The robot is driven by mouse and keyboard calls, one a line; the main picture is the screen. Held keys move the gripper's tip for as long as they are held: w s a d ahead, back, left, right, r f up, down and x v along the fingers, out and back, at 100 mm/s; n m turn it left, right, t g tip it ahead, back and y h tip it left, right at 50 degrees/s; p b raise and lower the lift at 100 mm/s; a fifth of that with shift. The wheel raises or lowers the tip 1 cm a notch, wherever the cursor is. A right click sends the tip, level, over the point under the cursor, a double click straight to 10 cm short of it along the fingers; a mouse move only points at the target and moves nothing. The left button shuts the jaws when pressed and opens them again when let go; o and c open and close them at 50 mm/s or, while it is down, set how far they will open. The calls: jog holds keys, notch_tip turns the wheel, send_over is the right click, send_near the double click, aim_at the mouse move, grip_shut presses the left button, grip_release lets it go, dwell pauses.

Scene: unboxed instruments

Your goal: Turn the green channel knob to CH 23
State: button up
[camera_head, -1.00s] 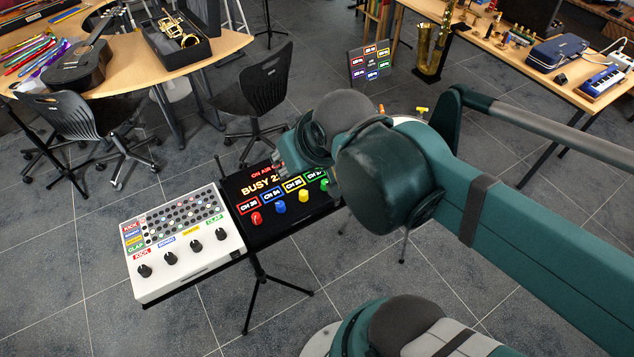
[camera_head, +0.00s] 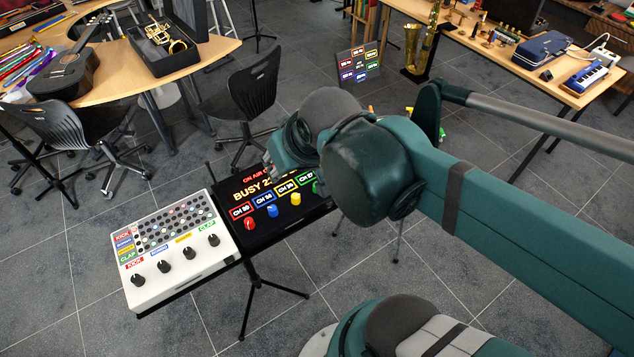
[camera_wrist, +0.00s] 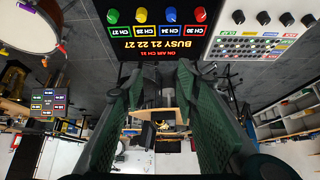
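The black channel box (camera_head: 262,243) stands on a tripod. Its lit panel reads ON AIR CH 31 and BUSY 21 22 27. The green knob (camera_head: 316,187) is partly hidden behind my arm at the right end of the knob row, with a green label that appears to read CH 27. It shows clearly, upside down, at the top of the wrist view (camera_wrist: 113,16). The yellow (camera_head: 296,199), blue (camera_head: 272,211) and red (camera_head: 249,223) knobs sit beside it. My gripper (camera_wrist: 160,75) is open and empty, apart from the knobs, with its fingers wide apart.
A white drum-pad box (camera_head: 180,280) with black knobs adjoins the channel box on the left. A black chair (camera_head: 250,95) stands behind. A sign (camera_head: 358,65) with coloured labels stands farther back. Tables with instruments line the rear.

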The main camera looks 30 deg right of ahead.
jog(key=shift+w+d+f+m+g+p, duration=0.65)
jog(key=shift+w+d+f+m+g, duration=0.4)
jog(key=shift+d+f+m, duration=1)
jog(key=shift+w+d+f+m+g+p, duration=0.8)
jog(key=shift+d+f+m+g, duration=0.5)
jog(key=shift+d+f, duration=1.25)
jog(key=shift+w+d+f+m+g+p, duration=0.55)
jog(key=shift+w+d+f+m+g, duration=0.5)
jog(key=shift+d+f+m, duration=1.25)
jog(key=shift+a+f+n, duration=0.45)
jog(key=shift+a+f, duration=0.15)
jog(key=shift+f+b, duration=0.65)
jog(key=shift+f, duration=3.1)
jog(key=c, duration=0.9)
